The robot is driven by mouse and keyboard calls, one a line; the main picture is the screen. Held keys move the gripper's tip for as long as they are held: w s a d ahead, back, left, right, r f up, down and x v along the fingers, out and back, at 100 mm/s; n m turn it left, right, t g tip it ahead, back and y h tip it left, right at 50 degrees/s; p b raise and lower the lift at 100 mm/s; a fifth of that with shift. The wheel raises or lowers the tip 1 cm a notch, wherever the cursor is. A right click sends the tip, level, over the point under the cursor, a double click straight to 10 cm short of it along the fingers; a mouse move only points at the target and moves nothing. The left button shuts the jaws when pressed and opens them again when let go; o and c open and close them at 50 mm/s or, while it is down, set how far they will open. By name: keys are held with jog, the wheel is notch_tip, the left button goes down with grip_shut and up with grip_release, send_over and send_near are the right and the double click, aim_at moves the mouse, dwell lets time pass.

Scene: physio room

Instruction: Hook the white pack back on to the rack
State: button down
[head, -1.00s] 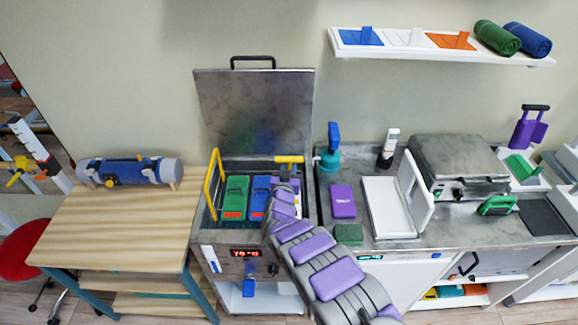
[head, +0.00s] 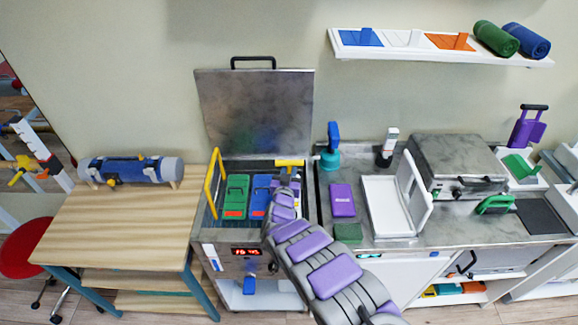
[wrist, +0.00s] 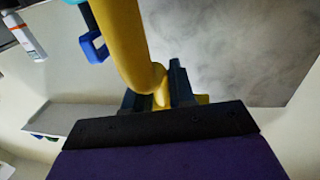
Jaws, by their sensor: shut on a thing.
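The hydrocollator-like steel tank (head: 208,232) stands open at the centre. A green pack (head: 235,196) and a blue pack (head: 259,197) hang side by side in its rack. I cannot make out the white pack in either view; my arm hides the tank's right part. A yellow bar (head: 289,162) shows at the tank's right rear. My gripper (wrist: 155,92) is over the right part of the tank. In the wrist view its dark fingers are shut on a bent yellow handle (wrist: 124,40). What hangs from that handle is hidden.
A yellow loop (head: 213,184) rises at the tank's left side, and the raised lid (head: 255,110) stands behind. The steel counter (head: 330,215) on the right carries a purple block (head: 342,200) and a white tray (head: 389,209). A wooden table (head: 110,222) is on the left.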

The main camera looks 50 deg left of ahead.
jog(key=shift+w+d+p+v, duration=0.15)
jog(key=shift+d+p+v, duration=0.05)
jog(key=shift+p+v, duration=1.2)
jog(key=shift+w+d+p+v, duration=0.15)
jog(key=shift+p+v, duration=1.05)
jog(key=shift+v, duration=0.25)
jog(key=shift+r, duration=0.1)
notch_tip(320, 180, up, 11)
jog(key=p, duration=0.7)
